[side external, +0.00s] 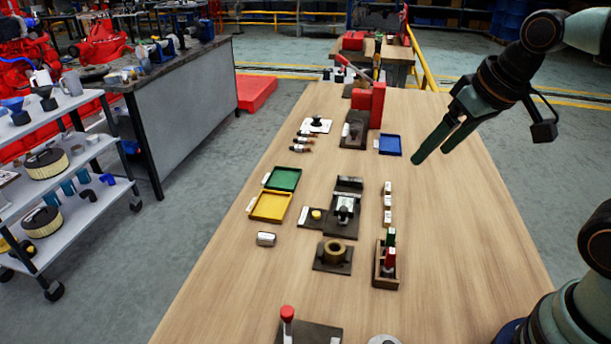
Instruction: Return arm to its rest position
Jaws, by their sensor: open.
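My gripper (430,154) is at the upper right of the side external view, held above the wooden table (460,225). Its two long green fingers are a little apart, point down and to the left, and hold nothing. The fingertips are near the blue tray (390,145) in the picture, to its right. My arm reaches in from the right edge. Its middle part is out of the frame.
Green (283,179) and yellow (269,206) trays lie at the table's left. A dark fixture (344,207) stands mid-table, with a brass-coloured ring (335,251) nearer. A wooden holder (385,273) has red and green items. A red block (377,104) stands farther back. The table's right side is clear.

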